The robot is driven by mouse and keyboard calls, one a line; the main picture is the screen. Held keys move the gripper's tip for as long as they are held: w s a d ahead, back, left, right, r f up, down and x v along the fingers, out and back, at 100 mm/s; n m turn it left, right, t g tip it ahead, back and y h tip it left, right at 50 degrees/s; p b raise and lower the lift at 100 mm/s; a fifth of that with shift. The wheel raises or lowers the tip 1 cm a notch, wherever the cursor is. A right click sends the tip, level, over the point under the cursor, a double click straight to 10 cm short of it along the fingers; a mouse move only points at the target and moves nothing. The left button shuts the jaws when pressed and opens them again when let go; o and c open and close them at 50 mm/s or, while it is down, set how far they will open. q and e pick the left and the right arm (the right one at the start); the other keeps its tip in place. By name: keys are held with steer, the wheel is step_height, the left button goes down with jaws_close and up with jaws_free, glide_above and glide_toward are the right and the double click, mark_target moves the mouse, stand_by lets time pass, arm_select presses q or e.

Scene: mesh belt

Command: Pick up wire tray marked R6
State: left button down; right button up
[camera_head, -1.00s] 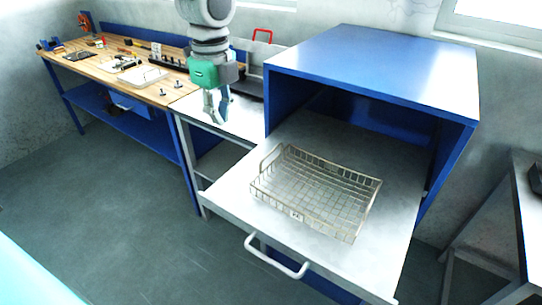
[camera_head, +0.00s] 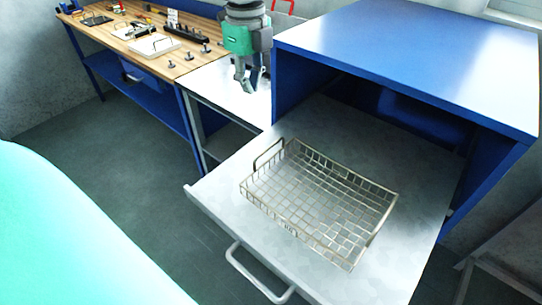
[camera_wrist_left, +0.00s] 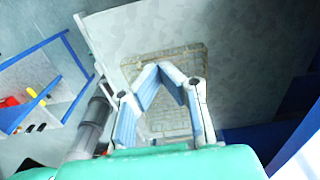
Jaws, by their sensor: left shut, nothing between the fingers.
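The wire tray (camera_head: 318,205) is a shallow, empty metal mesh basket with a raised handle at its left end. It lies on the pulled-out grey shelf of the blue cabinet. A small tag on its front side is too blurred to read for sure. My left gripper (camera_head: 245,86) points down beyond the tray, to its upper left, apart from it. Its fingers are shut with nothing between them. In the left wrist view the gripper (camera_wrist_left: 158,70) shows in front of the tray (camera_wrist_left: 190,60), which lies farther off. My right gripper is not in view.
The blue cabinet (camera_head: 420,50) stands over the back of the sliding shelf (camera_head: 225,190), which has a front pull handle (camera_head: 250,272). A wooden workbench (camera_head: 130,38) with several small parts is at the upper left. Bare shelf surrounds the tray.

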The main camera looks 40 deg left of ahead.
arm_select(q)
steer(key=f+b, duration=0.4)
steer(key=f, duration=0.5)
steer(key=f+b, duration=0.4)
steer(key=f, duration=0.5)
steer(key=shift+s+a+f, duration=0.15)
steer(key=shift+s+f, duration=0.05)
steer(key=shift+f, duration=0.2)
steer(key=d, duration=0.3)
steer(key=shift+s+d+r, duration=0.1)
steer(key=shift+d+r, duration=0.1)
steer(key=shift+r, duration=0.1)
steer(key=shift+d, duration=0.45)
